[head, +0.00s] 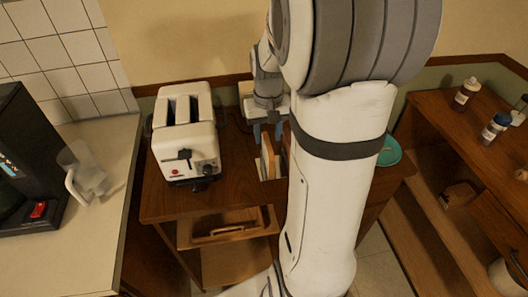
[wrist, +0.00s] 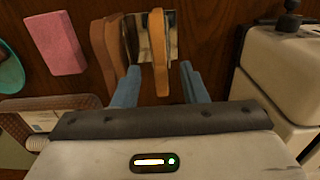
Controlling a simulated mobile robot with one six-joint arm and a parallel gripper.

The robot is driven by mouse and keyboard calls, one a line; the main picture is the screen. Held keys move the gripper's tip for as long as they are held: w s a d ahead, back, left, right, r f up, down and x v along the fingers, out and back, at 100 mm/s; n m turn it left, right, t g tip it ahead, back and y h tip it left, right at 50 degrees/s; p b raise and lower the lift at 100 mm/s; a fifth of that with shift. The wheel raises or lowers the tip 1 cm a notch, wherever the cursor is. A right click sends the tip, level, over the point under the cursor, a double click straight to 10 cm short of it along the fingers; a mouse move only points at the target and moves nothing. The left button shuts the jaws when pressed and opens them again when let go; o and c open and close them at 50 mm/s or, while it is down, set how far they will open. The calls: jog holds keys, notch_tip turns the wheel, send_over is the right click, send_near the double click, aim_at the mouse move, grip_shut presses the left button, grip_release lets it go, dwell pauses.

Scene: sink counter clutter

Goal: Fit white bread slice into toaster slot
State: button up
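The cream toaster (head: 186,140) stands on the wooden cabinet with two dark slots on top, both looking empty. Its side also shows at the right of the wrist view (wrist: 285,75). Bread slices (head: 267,158) stand on edge just right of the toaster. In the wrist view, an upright slice (wrist: 158,48) shows its brown crust, and darker slices (wrist: 104,45) stand to its left. I cannot tell for certain which is the white one. My gripper (head: 266,128) is above the slices. Its blue fingers (wrist: 158,88) are apart, with crust edges between them and no clear grip.
A pink sponge (wrist: 55,42) and a teal bowl (wrist: 9,72) lie left in the wrist view; the bowl shows right of my arm in the head view (head: 390,151). A clear pitcher (head: 82,168) and black coffee machine (head: 28,160) occupy the left counter. Bottles (head: 466,94) stand right.

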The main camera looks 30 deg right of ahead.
aim_at(268, 141)
notch_tip(268, 141, down, 4)
jog(key=shift+r, duration=0.15)
grip_shut()
dwell(0.4)
